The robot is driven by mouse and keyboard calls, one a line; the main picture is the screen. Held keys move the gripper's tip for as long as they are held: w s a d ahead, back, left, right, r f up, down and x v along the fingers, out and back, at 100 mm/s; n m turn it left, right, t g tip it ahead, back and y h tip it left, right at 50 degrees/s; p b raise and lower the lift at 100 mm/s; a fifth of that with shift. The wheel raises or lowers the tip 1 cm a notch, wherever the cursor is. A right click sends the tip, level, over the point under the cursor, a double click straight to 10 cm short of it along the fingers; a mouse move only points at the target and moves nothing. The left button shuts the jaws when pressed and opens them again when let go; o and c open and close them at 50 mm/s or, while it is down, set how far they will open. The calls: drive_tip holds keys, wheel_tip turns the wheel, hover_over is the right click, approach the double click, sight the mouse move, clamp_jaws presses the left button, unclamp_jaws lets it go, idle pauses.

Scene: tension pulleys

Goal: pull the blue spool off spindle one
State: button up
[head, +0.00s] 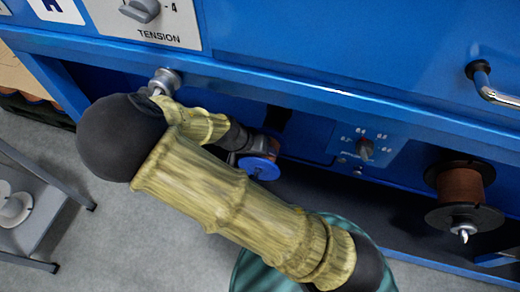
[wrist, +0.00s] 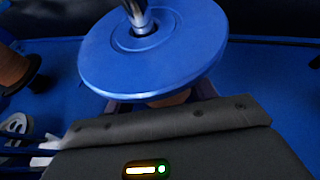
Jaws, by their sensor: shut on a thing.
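The blue spool (head: 260,168) is low on the blue machine, at the end of my arm in the head view. In the wrist view its round blue flange (wrist: 190,60) fills the upper middle, with a metal spindle (wrist: 138,14) at the hub. A little brown winding (wrist: 170,99) shows below the flange. My gripper (head: 246,152) is shut on the spool; the fingers (wrist: 165,102) are mostly hidden behind the flange in the wrist view. My arm hides part of the spool's surroundings in the head view.
A black-flanged spool with copper-brown winding (head: 460,186) hangs at the right. A dial panel (head: 367,148) lies between the two spools. A metal handle (head: 493,88) juts out at upper right. A grey cart (head: 40,205) stands at left on open floor.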

sight(256, 172)
clamp_jaws()
drive_tip(key=shift+s+a+p, duration=0.35)
drive_tip(key=shift+s+p, duration=0.35)
drive_tip(key=shift+s, duration=0.1)
drive_tip(key=shift+s+a+p, duration=0.3)
drive_tip(key=shift+s+p, duration=0.35)
drive_tip(key=shift+s, duration=0.15)
idle(1.1)
drive_tip(key=shift+r+p, duration=0.2)
drive_tip(key=shift+p, duration=0.35)
idle(0.3)
drive_tip(key=shift+s, duration=0.15)
idle(0.4)
drive_tip(key=shift+s, duration=0.1)
drive_tip(key=shift+s+a+p, duration=0.3)
drive_tip(key=shift+s+p, duration=0.3)
drive_tip(key=shift+s, duration=0.1)
drive_tip(key=shift+s+a+p, duration=0.25)
drive_tip(key=shift+s+p, duration=0.35)
drive_tip(key=shift+s, duration=0.1)
drive_tip(key=shift+s+p, duration=0.1)
drive_tip(key=shift+p, duration=0.35)
idle(0.5)
drive_tip(key=shift+s+a+p, duration=0.3)
drive_tip(key=shift+s+p, duration=0.25)
drive_tip(key=shift+s, duration=0.25)
drive_tip(key=shift+s+a+p, duration=0.3)
drive_tip(key=shift+s+p, duration=0.25)
drive_tip(key=shift+s, duration=0.2)
